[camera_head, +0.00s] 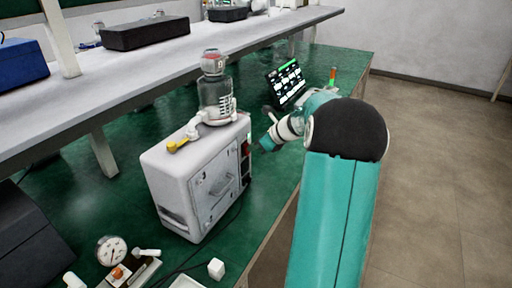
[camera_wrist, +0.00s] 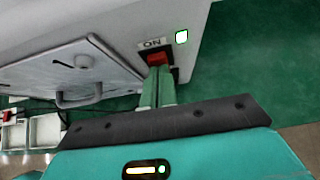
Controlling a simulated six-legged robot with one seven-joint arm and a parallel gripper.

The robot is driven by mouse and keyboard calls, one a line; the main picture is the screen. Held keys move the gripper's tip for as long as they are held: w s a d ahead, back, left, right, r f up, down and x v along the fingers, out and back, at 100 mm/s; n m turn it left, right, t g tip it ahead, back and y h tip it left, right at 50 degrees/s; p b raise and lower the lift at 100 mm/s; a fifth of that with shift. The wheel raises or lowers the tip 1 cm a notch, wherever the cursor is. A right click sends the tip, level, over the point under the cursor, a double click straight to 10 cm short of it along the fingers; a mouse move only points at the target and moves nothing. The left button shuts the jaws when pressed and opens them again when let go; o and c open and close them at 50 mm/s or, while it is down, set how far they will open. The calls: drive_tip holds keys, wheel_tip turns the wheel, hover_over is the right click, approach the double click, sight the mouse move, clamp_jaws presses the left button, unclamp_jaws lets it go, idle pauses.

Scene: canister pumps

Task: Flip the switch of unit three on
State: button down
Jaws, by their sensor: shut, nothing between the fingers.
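A white canister pump unit (camera_head: 172,182) stands on the green bench top. Its panel side carries a red rocker switch (camera_wrist: 158,58) in a dark frame under an "ON" label (camera_wrist: 152,43). A small square light (camera_wrist: 181,37) beside the label glows whitish green. My gripper (camera_wrist: 157,82) is shut and empty, its green fingertips right at the lower edge of the switch; I cannot tell if they touch it. In the head view my gripper (camera_head: 260,147) is beside the unit's right side. The fingers partly hide the switch, and I see no unit number.
A clear canister (camera_head: 215,97) with a yellow-tipped fitting (camera_head: 177,145) sits on the unit. A screen (camera_head: 287,82) stands behind. A gauge (camera_head: 111,250) and small white parts lie in front. A grey shelf (camera_head: 150,65) runs along the left. Floor at right is clear.

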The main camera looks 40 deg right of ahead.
drive_tip(key=shift+r, duration=0.1)
drive_tip(key=shift+r, duration=0.7)
